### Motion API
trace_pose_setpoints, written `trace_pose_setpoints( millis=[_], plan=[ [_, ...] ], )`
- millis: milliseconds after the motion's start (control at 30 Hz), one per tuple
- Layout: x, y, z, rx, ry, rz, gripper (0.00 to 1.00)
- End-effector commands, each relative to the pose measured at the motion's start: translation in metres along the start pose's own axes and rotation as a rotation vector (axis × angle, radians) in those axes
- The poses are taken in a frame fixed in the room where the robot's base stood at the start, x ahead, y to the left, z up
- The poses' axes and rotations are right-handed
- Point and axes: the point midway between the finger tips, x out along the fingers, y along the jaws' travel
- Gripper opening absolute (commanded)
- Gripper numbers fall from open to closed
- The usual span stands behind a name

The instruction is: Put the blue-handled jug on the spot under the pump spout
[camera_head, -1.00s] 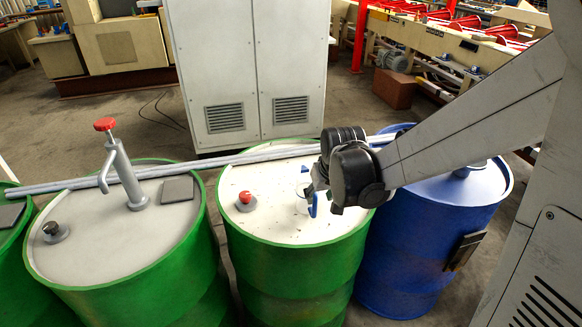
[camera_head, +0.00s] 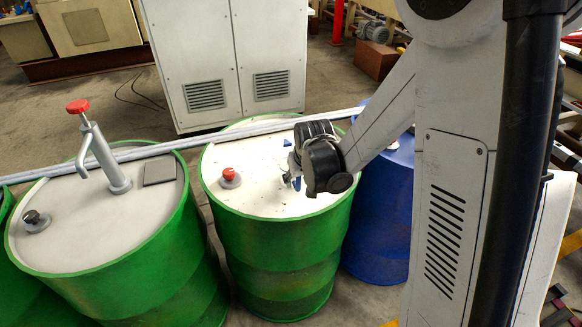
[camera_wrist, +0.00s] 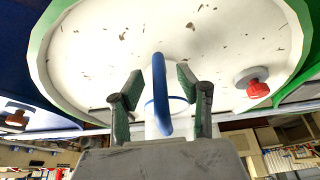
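The blue-handled jug stands on the white top of the middle green drum (camera_head: 262,200), mostly hidden by my gripper (camera_head: 293,168) in the head view. In the wrist view its blue handle (camera_wrist: 160,68) rises between the two green-padded fingers of my gripper (camera_wrist: 160,84), with a pale body partly showing behind. A gap shows on each side of the handle, so the fingers look open around it. The pump (camera_head: 105,155), grey with a red knob, stands on the left green drum (camera_head: 62,235). Its spout (camera_head: 83,160) points down to the left; no marked spot is clear below it.
A red cap (camera_head: 229,176) is on the middle drum. A dark square plate (camera_head: 160,171) and a dark cap (camera_head: 33,219) are on the left drum. A blue drum (camera_head: 375,215) stands right, a cabinet (camera_head: 230,60) behind.

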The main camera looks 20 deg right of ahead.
Motion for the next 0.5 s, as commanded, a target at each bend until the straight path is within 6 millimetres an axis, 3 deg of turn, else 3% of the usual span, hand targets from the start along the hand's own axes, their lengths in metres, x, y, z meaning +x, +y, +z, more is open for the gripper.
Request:
trace_pose_setpoints(
  millis=[300,500],
  plan=[
    [0.0027,-0.0001,0.0000,0.000,0.000,0.000,0.35],
    [0.0026,-0.0001,0.0000,0.000,0.000,0.000,0.08]
  ],
)
